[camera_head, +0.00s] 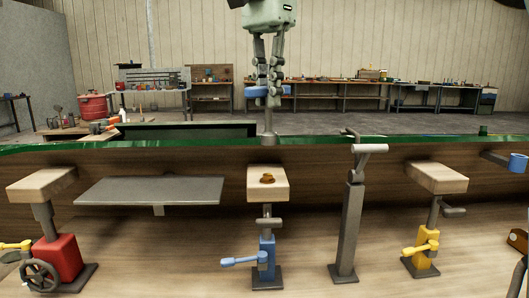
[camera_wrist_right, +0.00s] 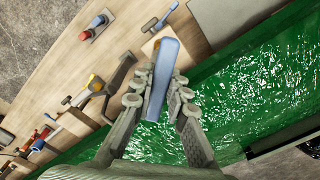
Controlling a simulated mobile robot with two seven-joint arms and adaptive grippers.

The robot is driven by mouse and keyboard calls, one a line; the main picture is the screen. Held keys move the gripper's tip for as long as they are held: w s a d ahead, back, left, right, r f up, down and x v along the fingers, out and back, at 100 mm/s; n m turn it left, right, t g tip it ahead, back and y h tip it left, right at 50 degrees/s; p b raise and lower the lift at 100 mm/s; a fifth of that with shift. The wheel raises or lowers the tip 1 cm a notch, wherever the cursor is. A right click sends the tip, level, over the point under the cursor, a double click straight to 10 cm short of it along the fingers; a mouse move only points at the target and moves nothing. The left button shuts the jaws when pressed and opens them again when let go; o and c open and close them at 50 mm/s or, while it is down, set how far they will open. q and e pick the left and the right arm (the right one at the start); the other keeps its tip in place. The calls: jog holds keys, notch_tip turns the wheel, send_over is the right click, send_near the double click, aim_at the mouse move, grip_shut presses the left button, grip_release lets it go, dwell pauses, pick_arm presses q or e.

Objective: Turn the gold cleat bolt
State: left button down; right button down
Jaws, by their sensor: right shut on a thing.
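My right gripper (camera_head: 268,88) hangs at the top centre of the head view. It is shut on the blue handle (camera_head: 255,92) of a grey-shafted tool. The blue handle also fills the gap between the fingers in the right wrist view (camera_wrist_right: 163,72). The grey shaft (camera_head: 268,122) points down and its lower end overlaps the green hull edge in the picture. A gold-brown piece (camera_head: 267,178), likely the cleat bolt, sits on a pale wooden block in front of the hull wall. The tool end appears above and apart from it. My left gripper is not in view.
The green hull mould edge (camera_head: 120,143) runs across the view. Wooden blocks on red (camera_head: 60,258), blue (camera_head: 266,258) and yellow (camera_head: 421,258) stands, a grey shelf (camera_head: 150,190) and a grey post (camera_head: 347,225) stand along the wooden wall. Workbenches line the back.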

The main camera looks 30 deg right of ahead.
aim_at(267, 131)
jog(key=shift+f, duration=0.15)
jog(key=shift+f+b, duration=0.8)
jog(key=shift+f, duration=1.3)
jog(key=shift+p, duration=0.5)
jog(key=shift+f+b, duration=0.5)
jog(key=shift+f, duration=0.7)
